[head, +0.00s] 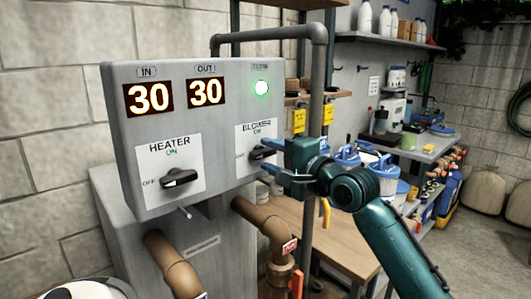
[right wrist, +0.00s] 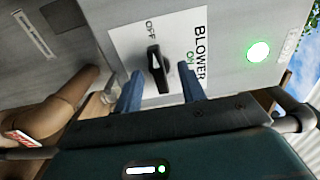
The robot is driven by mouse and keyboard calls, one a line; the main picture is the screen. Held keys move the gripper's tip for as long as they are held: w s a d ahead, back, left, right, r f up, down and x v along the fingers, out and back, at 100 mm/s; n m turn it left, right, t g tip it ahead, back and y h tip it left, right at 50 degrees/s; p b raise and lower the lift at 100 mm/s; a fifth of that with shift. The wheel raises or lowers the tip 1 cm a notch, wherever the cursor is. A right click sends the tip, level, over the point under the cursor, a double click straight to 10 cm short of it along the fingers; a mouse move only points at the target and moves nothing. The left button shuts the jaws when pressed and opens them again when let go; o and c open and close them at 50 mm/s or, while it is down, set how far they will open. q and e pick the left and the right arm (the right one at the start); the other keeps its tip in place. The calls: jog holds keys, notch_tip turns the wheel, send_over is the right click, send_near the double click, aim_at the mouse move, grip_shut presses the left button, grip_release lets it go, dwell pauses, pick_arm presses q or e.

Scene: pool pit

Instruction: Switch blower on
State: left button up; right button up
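The blower knob (head: 262,152) is a black rotary handle on a white plate (head: 256,140) marked BLOWER, with ON above and OFF at its left. It also shows in the right wrist view (right wrist: 158,70), where its handle and white mark point to OFF. My right gripper (head: 268,156) is at the plate, its two blue fingers (right wrist: 160,92) apart, one on each side of the knob. A gap shows between each finger and the knob, so I see no grip. The fingers partly hide the knob in the head view. My left gripper is not in view.
The grey control box (head: 120,125) carries two displays reading 30, a heater knob (head: 180,178) lying toward OFF, and a lit green lamp (head: 261,87). A grey pipe (head: 318,85) rises beside the box. Brown pipes (head: 265,228) run below. Shelves and a bench stand at right.

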aim_at(267, 153)
jog(key=shift+w+a, duration=0.15)
jog(key=shift+w, duration=0.1)
jog(key=p+v, duration=0.2)
jog(key=v, duration=0.1)
jog(key=shift+s, duration=0.25)
jog(key=shift+s+d, duration=0.15)
jog(key=shift+d, duration=0.2)
